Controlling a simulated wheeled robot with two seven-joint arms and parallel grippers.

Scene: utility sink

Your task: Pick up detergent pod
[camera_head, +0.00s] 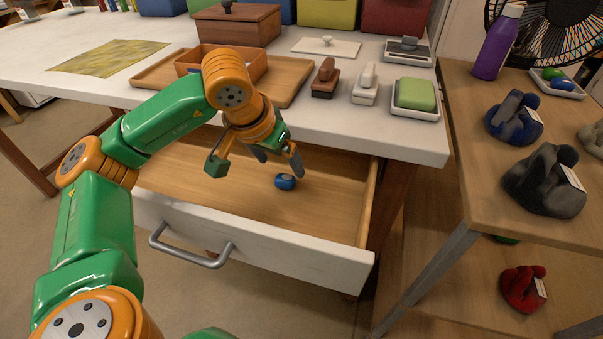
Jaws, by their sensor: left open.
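A small blue pod (285,182) with a pale spot lies on the wooden floor of the open drawer (210,192), right of the drawer's middle. It looks like the detergent pod. My left gripper (278,163) reaches down over the drawer from the left. Its fingers are apart and empty, just above and behind the pod in the picture. I cannot tell the exact height gap. My right gripper is not in view.
The drawer's white front with a metal handle (190,250) faces me. The tabletop above holds a wooden tray (290,80), a green sponge on a dish (415,95) and stamp-like blocks. A side table (480,190) with folded cloths stands at the right.

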